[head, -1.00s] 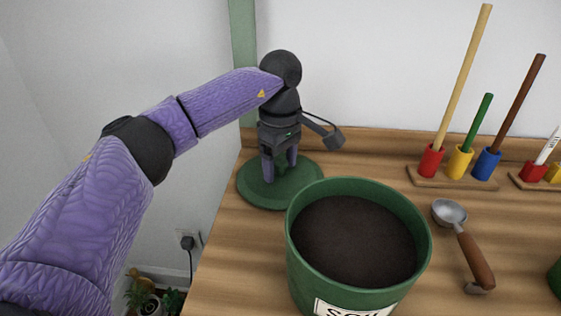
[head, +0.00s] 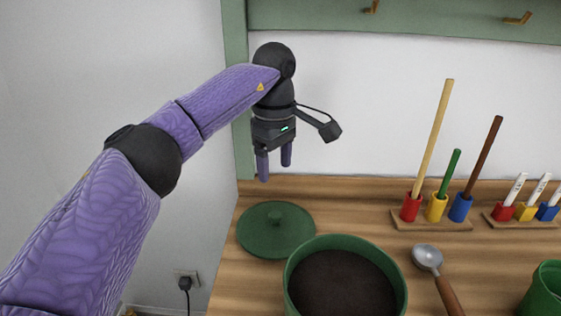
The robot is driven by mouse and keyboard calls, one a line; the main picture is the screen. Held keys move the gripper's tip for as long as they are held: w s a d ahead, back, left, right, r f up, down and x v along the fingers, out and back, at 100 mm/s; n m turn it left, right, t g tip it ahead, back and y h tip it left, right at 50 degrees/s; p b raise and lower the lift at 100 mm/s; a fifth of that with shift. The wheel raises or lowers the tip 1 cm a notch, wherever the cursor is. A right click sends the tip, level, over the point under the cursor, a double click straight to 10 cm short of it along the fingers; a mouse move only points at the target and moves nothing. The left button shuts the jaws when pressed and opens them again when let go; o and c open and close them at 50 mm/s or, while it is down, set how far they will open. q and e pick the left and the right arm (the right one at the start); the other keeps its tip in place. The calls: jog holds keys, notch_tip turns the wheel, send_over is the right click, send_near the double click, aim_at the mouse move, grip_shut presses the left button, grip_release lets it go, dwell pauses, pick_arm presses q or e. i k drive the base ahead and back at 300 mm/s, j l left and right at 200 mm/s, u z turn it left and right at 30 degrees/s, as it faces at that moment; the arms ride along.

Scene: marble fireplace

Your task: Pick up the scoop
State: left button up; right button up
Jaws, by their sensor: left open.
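The scoop (head: 428,257) lies on the wooden counter at the lower right, right of the soil pot. It has a round metal bowl and a brown wooden handle (head: 449,296) that runs down out of the picture. My left gripper (head: 274,170) is open and empty, with its fingers pointing down above the back edge of the counter. It hangs above a green lid (head: 276,230), clear of it, well left of the scoop. My right gripper is not in view.
A green pot of dark soil (head: 342,284) stands between the lid and the scoop. Wooden racks hold coloured cups with sticks (head: 436,213) and white markers (head: 526,209) at the back right. Another green container (head: 545,292) sits at the right edge.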

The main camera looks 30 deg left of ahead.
aim_at(426, 257)
jog(key=k+l, duration=0.15)
jog(key=l, duration=0.2)
jog(key=k+l, duration=0.2)
jog(key=l, duration=0.2)
jog(key=k+l, duration=0.15)
jog(key=l, duration=0.2)
jog(key=k+l, duration=0.2)
jog(key=l, duration=0.15)
jog(key=k+l, duration=0.15)
jog(key=l, duration=0.25)
